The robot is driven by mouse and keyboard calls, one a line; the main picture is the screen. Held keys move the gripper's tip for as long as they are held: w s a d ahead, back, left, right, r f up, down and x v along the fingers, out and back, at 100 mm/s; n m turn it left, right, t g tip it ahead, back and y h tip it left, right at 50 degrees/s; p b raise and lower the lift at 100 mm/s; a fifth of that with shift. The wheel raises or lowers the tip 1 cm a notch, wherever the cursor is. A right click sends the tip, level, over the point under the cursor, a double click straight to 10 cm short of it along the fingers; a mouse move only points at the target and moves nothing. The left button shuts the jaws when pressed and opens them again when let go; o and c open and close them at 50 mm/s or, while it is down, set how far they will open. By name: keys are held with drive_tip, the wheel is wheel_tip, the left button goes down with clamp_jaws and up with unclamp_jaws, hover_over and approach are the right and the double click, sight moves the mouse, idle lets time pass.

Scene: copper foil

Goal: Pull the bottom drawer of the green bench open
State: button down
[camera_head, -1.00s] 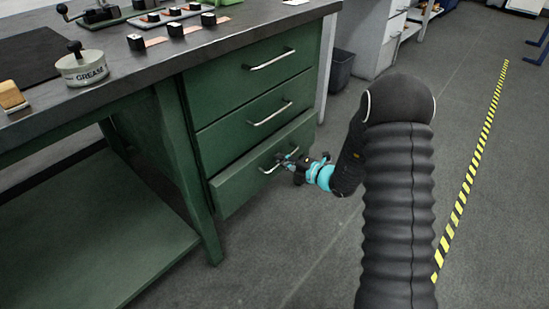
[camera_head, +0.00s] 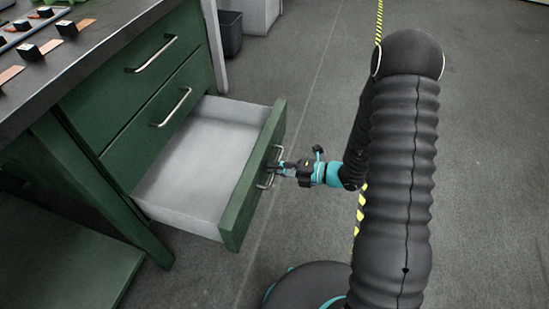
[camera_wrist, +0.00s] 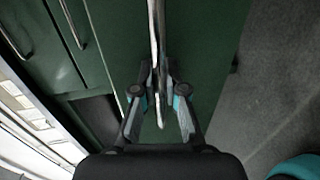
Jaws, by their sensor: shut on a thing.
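The green bench (camera_head: 72,150) stands at the left in the head view. Its bottom drawer (camera_head: 239,213) is pulled well out, and its pale inside (camera_head: 195,165) shows empty. The two drawers above it are closed. My gripper (camera_head: 276,169) is at the front of the bottom drawer, shut on its metal handle (camera_head: 263,184). In the wrist view the handle (camera_wrist: 154,40) runs between the two fingers (camera_wrist: 159,90), with the green drawer front behind it.
The bench top (camera_head: 110,35) carries several black-knobbed parts and copper strips at upper left. A dark bin (camera_head: 231,33) stands behind the bench. Grey floor is clear right of the drawer, with a yellow-black stripe beyond.

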drive_tip(key=shift+d, duration=0.3)
drive_tip(key=c, duration=1.2)
unclamp_jaws()
drive_tip(key=v, duration=1.2)
drive_tip(key=shift+s, duration=0.1)
